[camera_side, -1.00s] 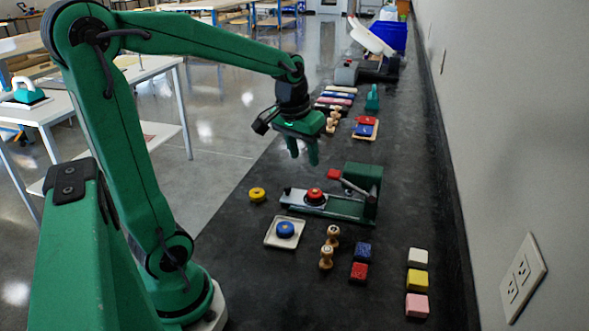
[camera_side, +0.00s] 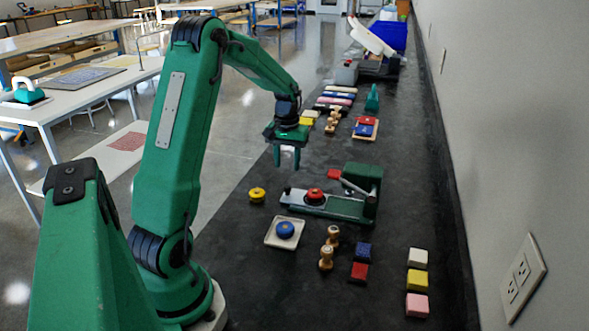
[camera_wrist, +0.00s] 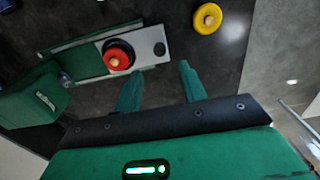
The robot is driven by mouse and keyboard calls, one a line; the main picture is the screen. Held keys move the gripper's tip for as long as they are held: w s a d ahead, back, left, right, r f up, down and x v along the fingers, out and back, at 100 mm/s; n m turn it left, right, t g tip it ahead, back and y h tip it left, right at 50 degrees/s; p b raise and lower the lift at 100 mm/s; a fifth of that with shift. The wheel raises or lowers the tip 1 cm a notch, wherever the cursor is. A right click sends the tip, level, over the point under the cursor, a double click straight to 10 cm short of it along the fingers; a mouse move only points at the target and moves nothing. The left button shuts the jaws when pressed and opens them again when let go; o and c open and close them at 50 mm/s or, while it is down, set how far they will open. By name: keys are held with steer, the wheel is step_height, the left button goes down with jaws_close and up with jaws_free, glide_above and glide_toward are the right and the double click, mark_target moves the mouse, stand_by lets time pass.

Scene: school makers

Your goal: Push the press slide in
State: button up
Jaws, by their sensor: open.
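The green press (camera_side: 358,192) stands on the black worktop, with its lever and red handle block (camera_side: 334,174) over the base. Its pale metal slide (camera_side: 296,197) sticks out to the left and carries a red disc with a wooden knob (camera_side: 315,195). In the wrist view the slide (camera_wrist: 148,41) extends past the red disc (camera_wrist: 117,57), away from the press body (camera_wrist: 35,97). My gripper (camera_side: 287,166) is above the worktop, behind the slide's outer end in the side view. Its two fingers (camera_wrist: 158,80) are apart and empty, and do not appear to touch the slide.
A yellow disc (camera_side: 257,195) lies left of the slide. A blue disc (camera_side: 285,229) sits on a white tray (camera_side: 270,241) in front. Wooden stamps (camera_side: 326,258) and coloured blocks (camera_side: 359,272) stand nearer. More stamps and blocks stand behind; the wall bounds the right.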

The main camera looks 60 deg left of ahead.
mark_target(287, 186)
steer(key=shift+f, duration=3.95)
jaws_close()
